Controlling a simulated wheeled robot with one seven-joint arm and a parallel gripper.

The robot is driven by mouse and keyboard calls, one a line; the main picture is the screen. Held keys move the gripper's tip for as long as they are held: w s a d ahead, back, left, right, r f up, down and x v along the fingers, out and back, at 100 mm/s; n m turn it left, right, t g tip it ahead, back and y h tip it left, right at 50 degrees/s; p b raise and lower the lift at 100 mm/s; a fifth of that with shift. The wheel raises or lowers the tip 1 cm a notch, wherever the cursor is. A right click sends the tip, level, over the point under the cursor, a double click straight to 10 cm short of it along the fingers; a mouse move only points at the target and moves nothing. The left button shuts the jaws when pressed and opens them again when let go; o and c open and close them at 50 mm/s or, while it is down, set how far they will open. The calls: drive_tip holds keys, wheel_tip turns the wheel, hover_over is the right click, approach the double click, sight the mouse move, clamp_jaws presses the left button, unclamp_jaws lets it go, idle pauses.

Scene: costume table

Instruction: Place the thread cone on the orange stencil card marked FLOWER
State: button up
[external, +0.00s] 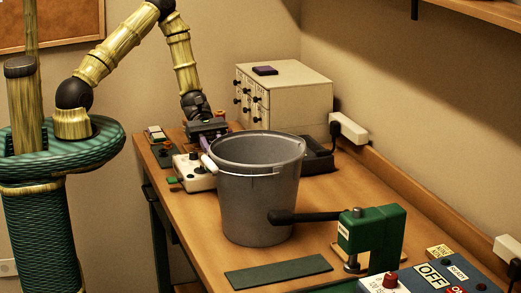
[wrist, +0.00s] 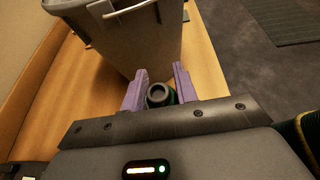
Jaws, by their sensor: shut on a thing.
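My gripper (wrist: 158,90) has purple fingers on both sides of a round, dark green piece with a grey ringed top, which looks like the thread cone (wrist: 159,94). The jaws are shut on it. In the external view my gripper (external: 207,140) is low over the far left part of the table, just behind the grey bucket, and the cone cannot be made out there. I cannot make out the orange stencil card marked FLOWER in either view.
The large grey bucket (external: 258,205) stands close to my gripper; it also fills the top of the wrist view (wrist: 145,40). A white control box (external: 192,175) is at the left edge. A drawer cabinet (external: 290,95) stands behind. A green press (external: 370,235) is in front.

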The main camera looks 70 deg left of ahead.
drive_tip(key=w+n+t+b, duration=0.3)
drive_tip(key=w+t+b, duration=0.1)
drive_tip(key=w, duration=1.4)
drive_tip(key=shift+r+n+t+y+b, duration=0.3)
drive_tip(key=shift+r+n+y+b, duration=0.1)
drive_tip(key=shift+b, duration=0.25)
drive_tip(key=shift+a+f+p, duration=0.1)
drive_tip(key=shift+f+p, duration=0.5)
drive_tip(key=shift+f, duration=2.35)
drive_tip(key=shift+f, duration=0.15)
drive_tip(key=shift+f+p, duration=0.5)
drive_tip(key=shift+f, duration=1.45)
drive_tip(key=shift+f, duration=0.1)
